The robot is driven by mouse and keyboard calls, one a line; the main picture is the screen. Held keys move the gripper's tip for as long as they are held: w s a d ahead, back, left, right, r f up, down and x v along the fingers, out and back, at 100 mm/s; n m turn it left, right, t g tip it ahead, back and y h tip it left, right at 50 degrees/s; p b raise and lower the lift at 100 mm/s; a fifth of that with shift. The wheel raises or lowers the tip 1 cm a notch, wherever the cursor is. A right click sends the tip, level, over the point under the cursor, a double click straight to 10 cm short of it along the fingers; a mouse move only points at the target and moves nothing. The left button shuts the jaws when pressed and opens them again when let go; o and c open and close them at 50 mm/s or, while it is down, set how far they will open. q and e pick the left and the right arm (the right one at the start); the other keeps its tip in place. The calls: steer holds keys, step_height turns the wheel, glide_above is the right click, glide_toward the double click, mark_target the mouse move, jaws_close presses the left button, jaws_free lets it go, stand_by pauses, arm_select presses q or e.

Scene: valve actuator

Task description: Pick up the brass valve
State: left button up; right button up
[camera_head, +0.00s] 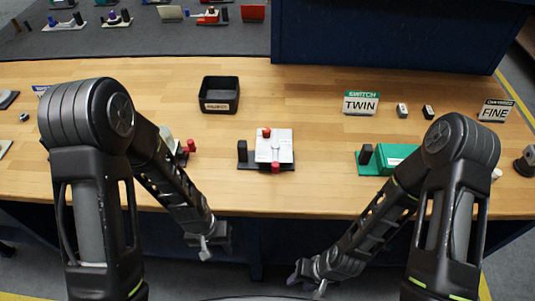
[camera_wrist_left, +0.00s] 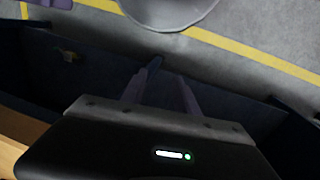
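I cannot clearly make out a brass valve in the head view. My left gripper (camera_head: 205,252) hangs in front of the bench's near edge, below the tabletop. Its two fingers (camera_wrist_left: 163,82) stand apart with nothing seen between them. My right gripper (camera_head: 302,278) is also in front of the bench, low and to the right; its finger gap is not clear. Neither gripper touches anything on the bench.
The wooden bench (camera_head: 310,200) carries a black bin (camera_head: 219,94), a white-and-red fixture (camera_head: 273,146) and a green fixture (camera_head: 395,157). TWIN (camera_head: 361,103) and FINE (camera_head: 495,111) signs stand at the right. A dark blue panel (camera_head: 390,35) rises behind. The tabletop between bin and TWIN sign is clear.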

mark_target(241, 143)
arm_select(q)
steer(key=shift+m+t+h, duration=0.3)
steer(key=shift+h, duration=0.2)
steer(key=w+r, duration=0.2)
steer(key=r, duration=0.3)
steer(key=w+d+r, duration=0.1)
steer(key=w+r, duration=0.2)
steer(key=r, duration=0.3)
steer(key=w+d+r, duration=0.1)
steer(key=w+r, duration=0.2)
steer(key=r, duration=0.3)
steer(key=shift+r, duration=0.25)
steer(key=w+d+r+t+y, duration=0.1)
steer(key=w+r+t, duration=0.1)
steer(key=w, duration=0.4)
steer(key=w+d+r+t+y, duration=0.1)
steer(key=w+d+r+t, duration=0.1)
steer(key=w+r, duration=0.3)
steer(key=shift+w+d+r+y, duration=0.15)
steer(key=shift+w+y, duration=0.15)
steer(key=shift+w, duration=0.95)
steer(key=shift+x, duration=3.4)
steer(key=x, duration=0.5)
